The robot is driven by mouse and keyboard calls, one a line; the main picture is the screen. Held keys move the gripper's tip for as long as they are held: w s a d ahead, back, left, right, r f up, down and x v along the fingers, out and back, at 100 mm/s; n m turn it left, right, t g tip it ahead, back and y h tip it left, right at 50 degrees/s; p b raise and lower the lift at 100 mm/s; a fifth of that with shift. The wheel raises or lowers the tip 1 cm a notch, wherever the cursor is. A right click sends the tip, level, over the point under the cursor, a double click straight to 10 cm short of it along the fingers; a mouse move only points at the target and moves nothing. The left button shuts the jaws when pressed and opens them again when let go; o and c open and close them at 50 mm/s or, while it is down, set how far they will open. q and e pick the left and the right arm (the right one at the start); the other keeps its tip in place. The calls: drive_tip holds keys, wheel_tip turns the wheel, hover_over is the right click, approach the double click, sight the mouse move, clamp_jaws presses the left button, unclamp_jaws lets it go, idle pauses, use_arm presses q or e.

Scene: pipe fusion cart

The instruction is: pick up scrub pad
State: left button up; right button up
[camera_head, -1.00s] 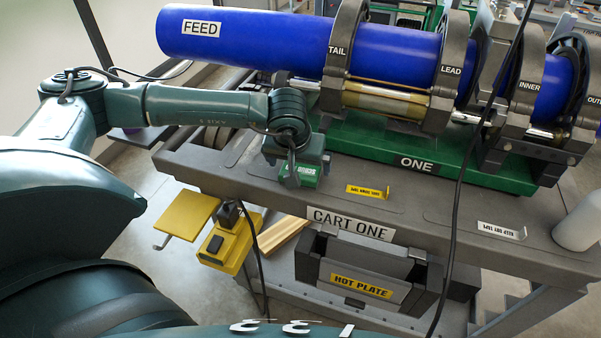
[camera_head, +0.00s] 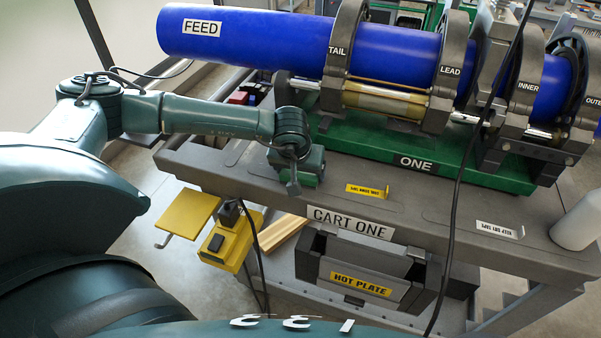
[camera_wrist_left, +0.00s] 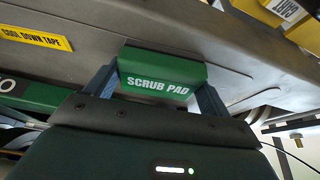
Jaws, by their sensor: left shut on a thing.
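The scrub pad (camera_wrist_left: 158,82) is a green block with white "SCRUB PAD" lettering, close up in the left wrist view. My left gripper (camera_wrist_left: 155,76) is shut on it, with one blue-grey finger on each side. The pad is at the grey cart top; I cannot tell whether it still touches the surface. In the head view my left gripper (camera_head: 293,186) points down over the front left part of the cart top, and the wrist mostly hides the pad. My right gripper is not in view.
The cart top (camera_head: 400,205) carries a green base (camera_head: 470,173) with clamps and a blue pipe (camera_head: 270,40) behind my wrist. A yellow cool-down tape label (camera_head: 368,191) lies to the right, and a white cylinder (camera_head: 580,222) stands farther right. A yellow box (camera_head: 230,240) hangs below the front edge.

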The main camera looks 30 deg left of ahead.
use_arm(q)
drive_tip(key=shift+c, duration=0.8)
drive_tip(key=shift+r, duration=0.1)
wheel_tip(320, 180, up, 10)
drive_tip(key=shift+b, duration=0.45)
